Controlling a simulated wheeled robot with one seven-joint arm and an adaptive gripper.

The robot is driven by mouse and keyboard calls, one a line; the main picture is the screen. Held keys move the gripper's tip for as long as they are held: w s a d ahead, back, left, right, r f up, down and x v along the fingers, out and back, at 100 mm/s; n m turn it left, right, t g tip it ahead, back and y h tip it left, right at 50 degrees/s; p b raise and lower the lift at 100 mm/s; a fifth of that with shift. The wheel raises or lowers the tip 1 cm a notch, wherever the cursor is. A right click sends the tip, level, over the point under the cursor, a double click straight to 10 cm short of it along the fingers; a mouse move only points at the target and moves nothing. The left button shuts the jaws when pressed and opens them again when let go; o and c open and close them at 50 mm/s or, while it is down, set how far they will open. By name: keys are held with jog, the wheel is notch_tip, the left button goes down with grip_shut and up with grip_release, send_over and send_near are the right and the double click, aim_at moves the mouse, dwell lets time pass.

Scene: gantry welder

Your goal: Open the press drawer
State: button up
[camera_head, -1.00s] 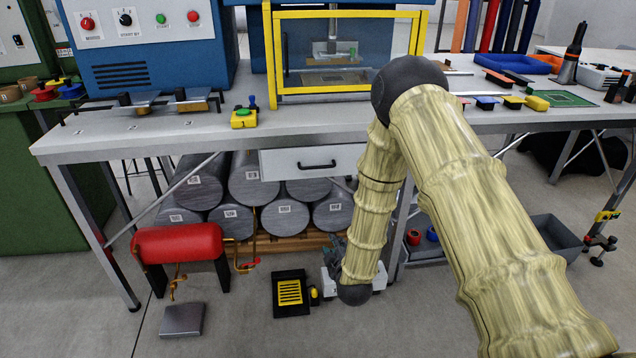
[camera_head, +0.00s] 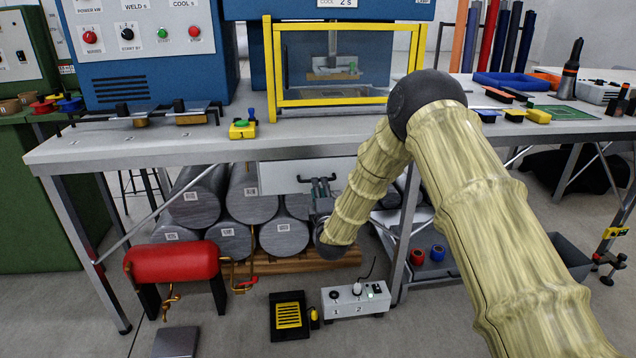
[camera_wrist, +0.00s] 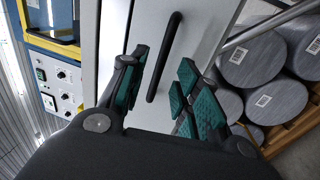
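The press drawer (camera_head: 275,176) is a light grey front under the workbench, below the yellow-framed press (camera_head: 335,60). It looks closed against the bench. In the wrist view the drawer front (camera_wrist: 203,22) fills the middle, with its black bar handle (camera_wrist: 164,58). My gripper (camera_head: 322,184) is in front of the drawer, at the handle's height. In the wrist view my gripper (camera_wrist: 163,88) is open, its green-padded fingers on either side of the handle's lower end. I cannot tell whether a finger touches the handle.
Grey cylinders (camera_head: 285,236) lie stacked on a pallet below the drawer. A red tank (camera_head: 176,262), a black-and-yellow pedal (camera_head: 290,315) and a white control box (camera_head: 355,300) stand on the floor. A table leg (camera_head: 406,225) is right of my forearm.

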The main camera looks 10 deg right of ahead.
aim_at(311, 158)
jog(key=shift+w+d+r, duration=0.1)
jog(key=shift+w+r, duration=0.1)
jog(key=shift+w, duration=0.9)
jog(key=shift+w+r, duration=0.2)
jog(key=shift+w, duration=0.9)
jog(key=shift+c, duration=0.5)
grip_shut()
